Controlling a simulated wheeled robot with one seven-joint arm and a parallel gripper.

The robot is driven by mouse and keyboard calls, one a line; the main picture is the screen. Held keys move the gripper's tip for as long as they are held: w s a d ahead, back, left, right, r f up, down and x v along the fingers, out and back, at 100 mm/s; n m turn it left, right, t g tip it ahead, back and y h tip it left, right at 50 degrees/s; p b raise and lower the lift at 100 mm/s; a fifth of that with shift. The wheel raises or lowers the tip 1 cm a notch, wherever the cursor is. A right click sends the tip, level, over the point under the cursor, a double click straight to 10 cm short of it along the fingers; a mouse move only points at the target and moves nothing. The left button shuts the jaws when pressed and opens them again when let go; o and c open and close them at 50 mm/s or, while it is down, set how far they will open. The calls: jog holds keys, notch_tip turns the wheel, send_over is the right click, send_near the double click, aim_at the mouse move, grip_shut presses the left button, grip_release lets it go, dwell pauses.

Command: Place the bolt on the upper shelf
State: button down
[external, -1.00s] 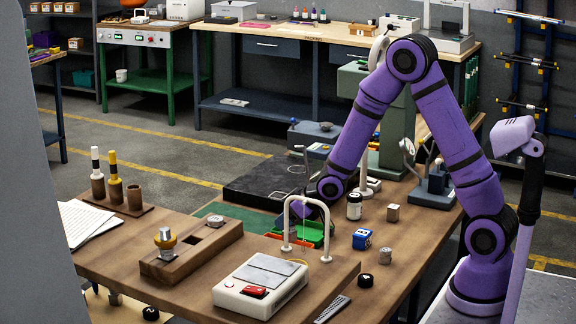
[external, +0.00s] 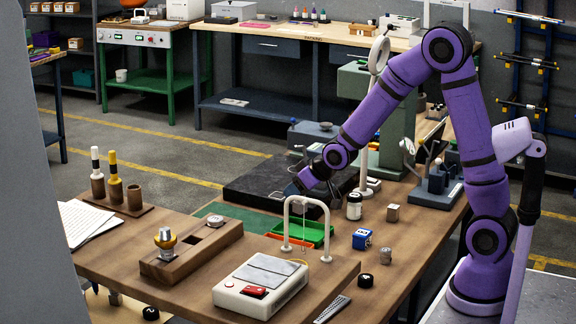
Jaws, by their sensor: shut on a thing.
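My purple arm reaches over the wooden bench, and my gripper (external: 299,186) is above the bench, behind the white arch and near the dark flat plate. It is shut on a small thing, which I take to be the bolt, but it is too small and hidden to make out.
A white arch (external: 327,228) stands in front of the trays. A dark plate (external: 245,187) lies behind them. A magnifier stand (external: 364,165), a white bottle (external: 354,207), a blue block (external: 362,239) and a white device (external: 258,289) are also on the bench (external: 345,262).

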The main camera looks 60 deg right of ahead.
notch_tip(320, 180, up, 25)
jog(key=w+a+f+n+g+y, duration=0.1)
jog(key=a+n+y, duration=0.15)
jog(key=a, duration=0.75)
jog(key=a+f+n+g+y, duration=0.1)
jog(key=a+f+n+y, duration=0.15)
jog(key=a, duration=0.65)
jog(key=w+a+f+n+y, duration=0.1)
jog(key=a+n, duration=0.3)
jog(key=a, duration=0.6)
jog(key=s+a+r+n+g+y, duration=0.25)
jog(key=s+a+n, duration=0.2)
jog(key=a, duration=0.65)
jog(key=s+a+r+n+g+y, duration=0.1)
jog(key=s+a+r+n+g, duration=0.15)
jog(key=s+a, duration=0.55)
jog(key=shift+g+h, duration=0.25)
jog(key=shift+g, duration=0.15)
jog(key=shift+w+a+f, duration=0.3)
jog(key=shift+a+f, duration=0.05)
jog(key=shift+f, duration=2.3)
jog(key=shift+w+a+f, duration=0.25)
jog(key=shift+a+f, duration=0.1)
jog(key=shift+f, duration=2.25)
jog(key=shift+w+a+f, duration=0.3)
jog(key=shift+a+f, duration=0.05)
jog(key=shift+f, duration=2.3)
